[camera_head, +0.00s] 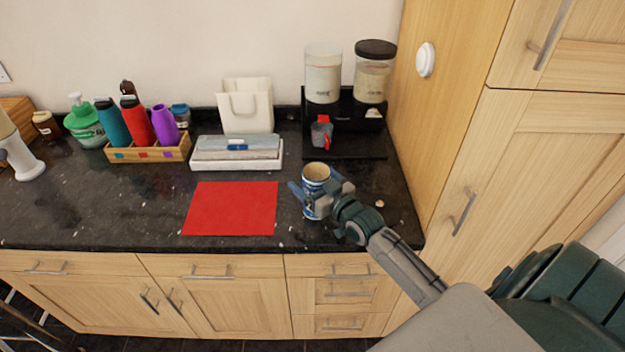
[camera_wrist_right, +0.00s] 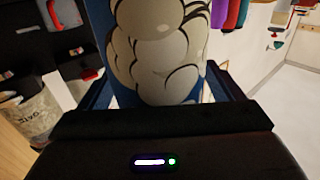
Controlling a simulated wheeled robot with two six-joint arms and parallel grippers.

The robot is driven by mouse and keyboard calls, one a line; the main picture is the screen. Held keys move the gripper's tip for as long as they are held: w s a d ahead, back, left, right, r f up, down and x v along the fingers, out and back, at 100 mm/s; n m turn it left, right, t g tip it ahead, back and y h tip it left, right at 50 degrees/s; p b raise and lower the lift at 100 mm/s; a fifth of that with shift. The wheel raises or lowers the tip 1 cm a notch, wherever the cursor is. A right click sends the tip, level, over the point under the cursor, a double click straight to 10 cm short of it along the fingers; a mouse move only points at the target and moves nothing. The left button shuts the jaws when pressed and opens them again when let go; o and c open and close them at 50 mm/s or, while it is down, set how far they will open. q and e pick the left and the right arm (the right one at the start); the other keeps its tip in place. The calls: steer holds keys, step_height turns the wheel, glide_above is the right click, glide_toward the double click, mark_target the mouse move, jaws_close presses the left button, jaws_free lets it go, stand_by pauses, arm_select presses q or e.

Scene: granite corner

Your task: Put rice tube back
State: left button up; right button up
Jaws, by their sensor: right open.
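A blue cylindrical container (camera_head: 316,207) with pale rounded shapes printed on it stands upright near the counter's front right, its top open and its inside beige. My right gripper (camera_head: 318,188) is open with its fingers on either side of it. In the right wrist view the container (camera_wrist_right: 160,60) fills the space between the fingers. Two clear tubes sit side by side on a black dispenser at the back: the left tube (camera_head: 323,75) holds pale grain, the right tube (camera_head: 373,76) has a black lid. I cannot tell which is the rice tube. My left gripper is not in view.
A red mat (camera_head: 231,208) lies left of the container. A red-handled measuring cup (camera_head: 321,132) is at the black dispenser (camera_head: 345,112). A tall cabinet (camera_head: 440,90) bounds the right.

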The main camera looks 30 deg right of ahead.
steer(key=shift+r, duration=0.15)
steer(key=shift+s+r+p, duration=0.1)
steer(key=shift+s+p, duration=0.1)
steer(key=shift+p, duration=0.15)
steer(key=s+d+p, duration=0.1)
steer(key=s+p, duration=0.6)
steer(key=s, duration=0.4)
steer(key=shift+s, duration=0.35)
stand_by(0.7)
